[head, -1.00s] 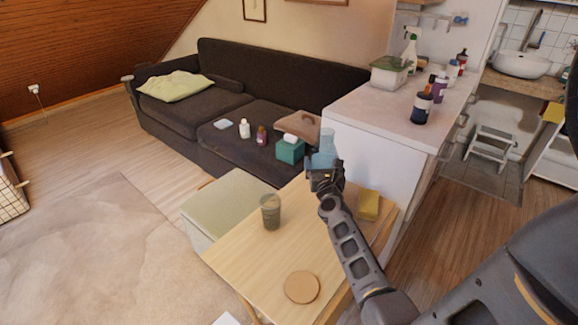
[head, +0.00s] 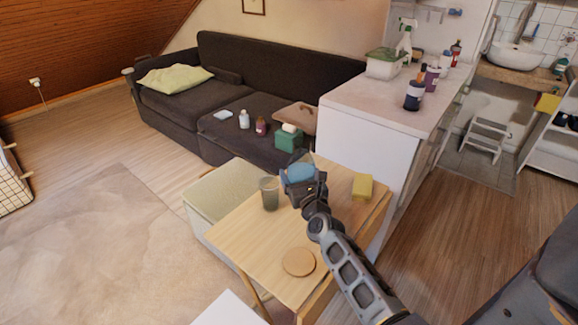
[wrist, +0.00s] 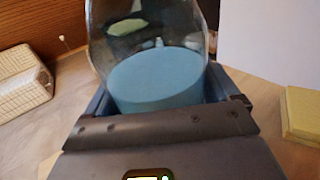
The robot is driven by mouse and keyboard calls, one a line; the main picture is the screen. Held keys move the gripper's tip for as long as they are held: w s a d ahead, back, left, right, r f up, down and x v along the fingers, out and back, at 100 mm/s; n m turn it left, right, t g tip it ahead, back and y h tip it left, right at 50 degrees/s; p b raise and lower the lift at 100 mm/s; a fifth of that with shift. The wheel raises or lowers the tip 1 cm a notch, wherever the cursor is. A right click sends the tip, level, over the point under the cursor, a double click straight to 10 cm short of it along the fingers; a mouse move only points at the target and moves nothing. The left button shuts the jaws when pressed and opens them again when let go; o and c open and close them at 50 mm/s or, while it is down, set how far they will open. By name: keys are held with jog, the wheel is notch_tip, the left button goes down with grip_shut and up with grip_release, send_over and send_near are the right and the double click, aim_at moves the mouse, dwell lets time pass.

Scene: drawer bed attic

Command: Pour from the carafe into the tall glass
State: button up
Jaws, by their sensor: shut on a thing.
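My gripper (head: 305,187) is shut on the carafe (head: 298,173), which is clear with blue liquid inside. In the wrist view the carafe (wrist: 155,80) fills the space between the jaws, and the liquid surface is visible through its wall. The tall glass (head: 269,193) stands upright on the wooden table, just left of the carafe in the head view. It looks greyish and see-through; I cannot tell what is in it. The carafe is beside the glass, and its tilt is hard to judge. My gripper hides part of the carafe.
The wooden table (head: 250,238) also bears a yellow sponge-like block (head: 362,187) at right and a round coaster (head: 298,262) in front. A light-green-topped bench (head: 225,187) adjoins it at the left. A white counter (head: 375,105) with bottles stands behind right.

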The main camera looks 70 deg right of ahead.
jog(key=w+a+n+t+y, duration=0.2)
jog(key=w+a+n+y, duration=0.1)
jog(key=a, duration=1.1)
jog(key=w+a+f+n+t+y, duration=0.1)
jog(key=w+a+n+y, duration=0.3)
jog(key=a, duration=1)
jog(key=w+a+f+n+t+y, duration=0.1)
jog(key=w+a+n+t+y, duration=0.2)
jog(key=w+a+y, duration=0.4)
jog(key=w+a+t, duration=0.1)
jog(key=w+a, duration=0.1)
jog(key=a, duration=0.4)
jog(key=shift+w+a+n, duration=0.3)
jog(key=shift+w+a, duration=0.1)
jog(key=shift+a+y, duration=0.15)
jog(key=shift+y, duration=0.25)
